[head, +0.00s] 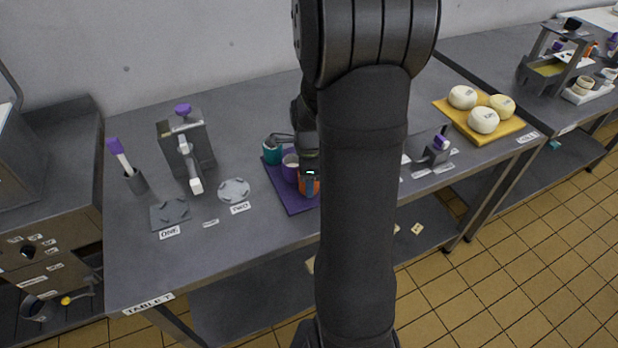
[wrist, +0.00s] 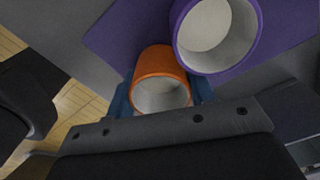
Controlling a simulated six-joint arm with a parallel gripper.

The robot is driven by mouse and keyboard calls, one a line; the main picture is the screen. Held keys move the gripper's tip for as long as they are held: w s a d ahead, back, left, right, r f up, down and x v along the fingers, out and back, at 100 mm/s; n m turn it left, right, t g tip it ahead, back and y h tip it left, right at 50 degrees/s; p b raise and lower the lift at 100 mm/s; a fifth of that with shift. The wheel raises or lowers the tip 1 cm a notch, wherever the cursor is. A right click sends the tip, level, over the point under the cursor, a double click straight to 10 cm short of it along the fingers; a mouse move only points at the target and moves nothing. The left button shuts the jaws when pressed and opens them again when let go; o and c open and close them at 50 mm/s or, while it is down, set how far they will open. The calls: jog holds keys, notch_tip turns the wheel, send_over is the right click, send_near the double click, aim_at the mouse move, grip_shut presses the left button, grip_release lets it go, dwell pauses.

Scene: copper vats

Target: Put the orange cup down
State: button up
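The orange cup (head: 308,188) is at the front right part of the purple mat (head: 292,205) in the head view, partly hidden by my arm. In the wrist view the orange cup (wrist: 163,62) sits between my gripper's blue fingers, which lie close against both its sides. My gripper (head: 310,174) is shut on it. I cannot tell whether the cup's base touches the mat. A purple cup (head: 291,168) stands close by, and it fills the upper right of the wrist view (wrist: 254,52). A teal cup (head: 272,150) is at the mat's back left.
Left of the mat are a round grey plate (head: 234,190) by label TWO, a square grey plate (head: 169,214) by label ONE, and a grey machine (head: 187,148). A yellow board (head: 508,129) with white round items stands right. My arm hides the table's middle.

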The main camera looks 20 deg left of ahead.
jog(key=o, duration=0.3)
jog(key=shift+r, duration=0.15)
notch_tip(320, 180, up, 12)
jog(key=shift+r, duration=0.1)
dwell(0.5)
jog(key=shift+f, duration=4.9)
